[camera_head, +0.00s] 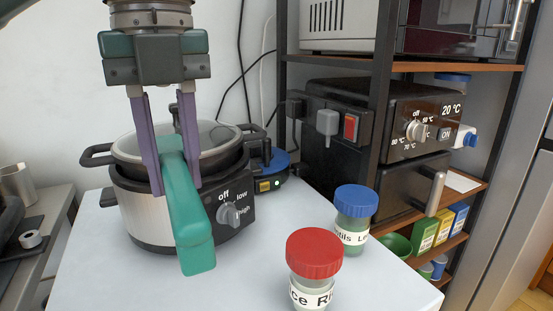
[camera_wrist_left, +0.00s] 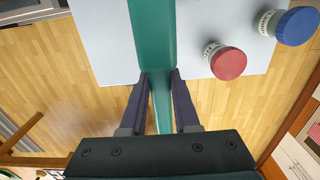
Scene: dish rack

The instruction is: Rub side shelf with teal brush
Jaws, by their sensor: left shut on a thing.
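My left gripper (camera_head: 176,187) points down in the head view, its two purple fingers shut on the teal brush (camera_head: 190,235). The brush is held in front of the cooker, tilted, with its broad end toward me; its bristles cannot be made out. In the left wrist view the gripper (camera_wrist_left: 159,74) also clasps the teal brush (camera_wrist_left: 152,35), above the pale tabletop. The shelf unit (camera_head: 380,110) at the right has dark posts and wooden boards, and the brush is well apart from it. My right gripper is not in view.
A steel cooker (camera_head: 150,215) stands behind the brush on the white tabletop (camera_head: 110,280). A red-lidded jar (camera_head: 314,255) and a blue-lidded jar (camera_head: 355,205) stand to the right. A black appliance (camera_head: 400,130) and a microwave (camera_head: 460,30) fill the upper shelves; boxes (camera_head: 425,235) sit lower.

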